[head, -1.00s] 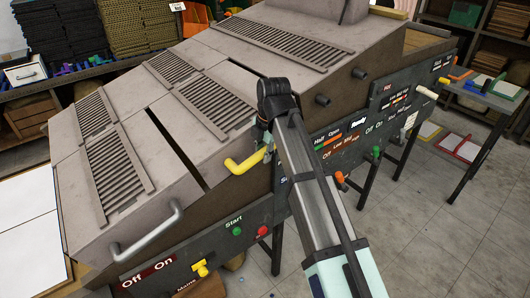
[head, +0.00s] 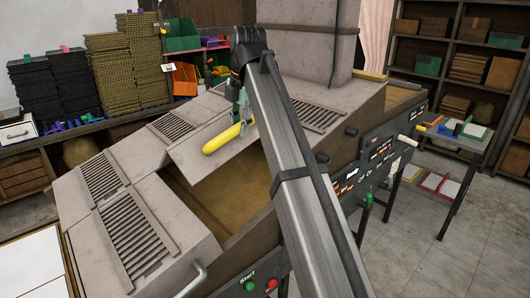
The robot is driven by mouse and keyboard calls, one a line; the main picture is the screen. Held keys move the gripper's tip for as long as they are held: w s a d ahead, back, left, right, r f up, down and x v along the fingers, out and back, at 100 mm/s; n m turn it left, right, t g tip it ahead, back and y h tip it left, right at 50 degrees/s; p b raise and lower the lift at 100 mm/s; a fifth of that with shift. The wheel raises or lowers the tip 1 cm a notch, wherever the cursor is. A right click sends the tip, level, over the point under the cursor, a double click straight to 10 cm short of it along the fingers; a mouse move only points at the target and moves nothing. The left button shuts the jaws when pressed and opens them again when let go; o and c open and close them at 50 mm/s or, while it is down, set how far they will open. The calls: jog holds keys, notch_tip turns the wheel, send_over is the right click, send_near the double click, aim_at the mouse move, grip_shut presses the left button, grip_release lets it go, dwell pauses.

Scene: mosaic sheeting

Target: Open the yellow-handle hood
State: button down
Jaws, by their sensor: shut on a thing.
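The yellow handle (head: 220,139) is a thick bar on the front of a grey vented hood (head: 187,148). The hood is the middle one on the long machine and is tilted up, with its front edge raised. A brown interior (head: 230,190) shows beneath it. My gripper (head: 243,122) is shut on the yellow handle near its right end. My arm crosses in front and hides part of the hood's right side; the fingertips are small and partly hidden.
A closed grey hood with a metal handle (head: 193,282) is in front at the left. Another vented hood (head: 318,114) and a grey duct (head: 310,45) are behind my arm. The control panel (head: 385,150) runs along the machine's side. Open floor (head: 420,250) lies at the right.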

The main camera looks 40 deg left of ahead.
jog(key=a+r, duration=0.1)
jog(key=r, duration=0.1)
jog(key=a+r, duration=0.2)
jog(key=shift+s+a+r, duration=0.1)
jog(key=shift+s+a, duration=0.1)
jog(key=shift+a, duration=0.1)
